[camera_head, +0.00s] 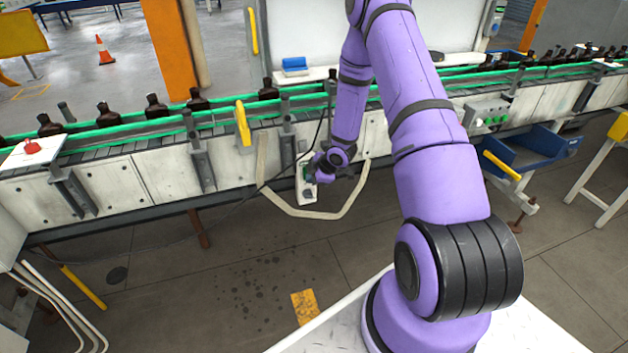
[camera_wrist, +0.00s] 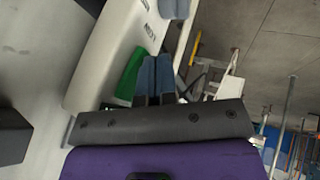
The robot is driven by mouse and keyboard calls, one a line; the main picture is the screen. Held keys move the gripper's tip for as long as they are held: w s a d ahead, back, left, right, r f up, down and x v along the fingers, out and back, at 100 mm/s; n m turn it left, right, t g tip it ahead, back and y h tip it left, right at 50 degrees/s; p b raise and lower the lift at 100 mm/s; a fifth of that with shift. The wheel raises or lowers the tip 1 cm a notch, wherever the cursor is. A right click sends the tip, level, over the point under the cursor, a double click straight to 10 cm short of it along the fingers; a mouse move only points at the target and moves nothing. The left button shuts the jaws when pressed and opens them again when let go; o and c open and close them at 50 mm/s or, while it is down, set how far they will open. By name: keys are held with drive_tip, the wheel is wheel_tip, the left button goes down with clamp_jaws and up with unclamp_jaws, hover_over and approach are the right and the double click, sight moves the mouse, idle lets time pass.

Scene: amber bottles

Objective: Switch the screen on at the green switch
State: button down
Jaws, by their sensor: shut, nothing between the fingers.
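A pale switch box (camera_head: 307,191) hangs at the front of the conveyor, left of my gripper (camera_head: 317,172) in the head view. In the wrist view the box (camera_wrist: 112,48) fills the upper left, with dark lettering on its side. The green switch (camera_wrist: 130,74) sticks out from the box, right beside the blue-grey fingers of my gripper (camera_wrist: 156,72). The fingers are together and hold nothing. They look very close to the switch; I cannot tell whether they touch it. In the head view the wrist partly covers the box. I cannot make out which surface is the screen.
A conveyor with green rails (camera_head: 130,127) carries amber bottles (camera_head: 157,106) behind my arm. A bent pale guard bar (camera_head: 312,215) runs around the box. A panel with green buttons (camera_head: 488,117) and a blue bin (camera_head: 530,150) are at right.

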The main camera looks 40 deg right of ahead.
drive_tip(key=shift+w+f, duration=0.15)
drive_tip(key=shift+w, duration=0.15)
idle(0.4)
drive_tip(key=shift+r, duration=0.9)
